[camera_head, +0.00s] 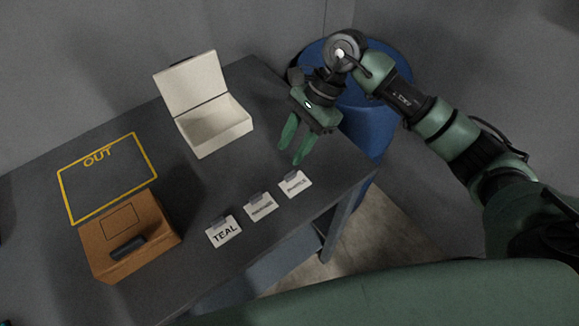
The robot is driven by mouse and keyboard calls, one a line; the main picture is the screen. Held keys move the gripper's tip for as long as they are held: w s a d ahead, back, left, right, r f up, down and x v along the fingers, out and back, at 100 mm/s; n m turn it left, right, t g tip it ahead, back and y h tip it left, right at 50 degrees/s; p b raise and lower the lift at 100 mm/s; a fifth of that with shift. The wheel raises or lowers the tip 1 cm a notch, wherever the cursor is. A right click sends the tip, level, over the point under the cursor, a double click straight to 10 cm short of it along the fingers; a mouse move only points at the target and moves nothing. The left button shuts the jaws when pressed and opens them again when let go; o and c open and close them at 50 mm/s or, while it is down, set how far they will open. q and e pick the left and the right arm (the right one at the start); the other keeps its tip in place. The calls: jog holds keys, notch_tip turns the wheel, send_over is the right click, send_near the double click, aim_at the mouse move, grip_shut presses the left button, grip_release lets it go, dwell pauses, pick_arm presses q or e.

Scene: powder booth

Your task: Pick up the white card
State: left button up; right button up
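Three white cards with grey clips lie in a slanting row near the table's right edge. The nearest card (224,233) reads TEAL. The middle card (261,207) and the farthest card (295,185) carry print too small to read surely. My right gripper (290,155) is open, with its two green fingers apart and nothing between them. It points down above the table, just beyond the farthest card and apart from it. My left gripper is not in view.
An open white box (213,128) stands at the back of the grey table (190,190). A brown box (105,245) with a dark handle stands at left, beside a yellow outline marked OUT (98,158). A blue drum (376,126) stands behind the table's right edge.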

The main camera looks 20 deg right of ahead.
aim_at(291, 173)
jog(key=shift+h, duration=0.5)
jog(key=f+p, duration=0.2)
jog(key=f, duration=0.1)
jog(key=s+f+p, duration=0.1)
jog(key=f+p, duration=0.1)
jog(key=f, duration=0.1)
jog(key=shift+s+a, duration=0.1)
jog(key=shift+s, duration=0.05)
jog(key=shift+a+f, duration=0.1)
jog(key=shift+f, duration=0.4)
jog(key=shift+c, duration=0.3)
grip_shut()
